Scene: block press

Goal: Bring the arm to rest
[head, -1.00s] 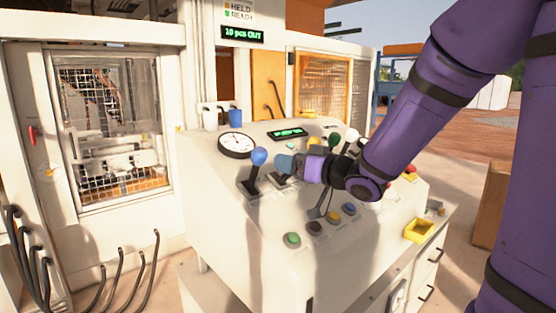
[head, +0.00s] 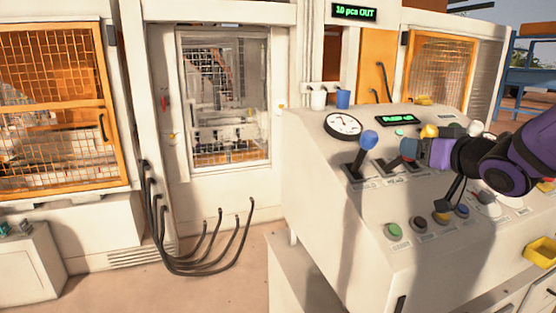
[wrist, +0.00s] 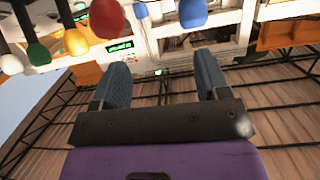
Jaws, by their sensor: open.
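My gripper (head: 404,150) is over the white control console (head: 330,215), just right of a lever with a blue knob (head: 369,140). In the wrist view, its two blue-grey fingers (wrist: 160,70) stand apart with nothing between them. That view shows a red knob (wrist: 107,18), a yellow knob (wrist: 75,41), a green knob (wrist: 36,52) and the blue knob (wrist: 193,12) beyond the fingers. I cannot tell whether a finger touches any lever. My forearm hides part of the console's right side.
The console carries a round gauge (head: 343,124), a green-lit display (head: 398,120) and several buttons, including a green one (head: 394,231). A yellow tray (head: 541,252) sits at right. Black hoses (head: 190,262) loop near the floor. An orange-framed mesh guard (head: 55,95) stands at left.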

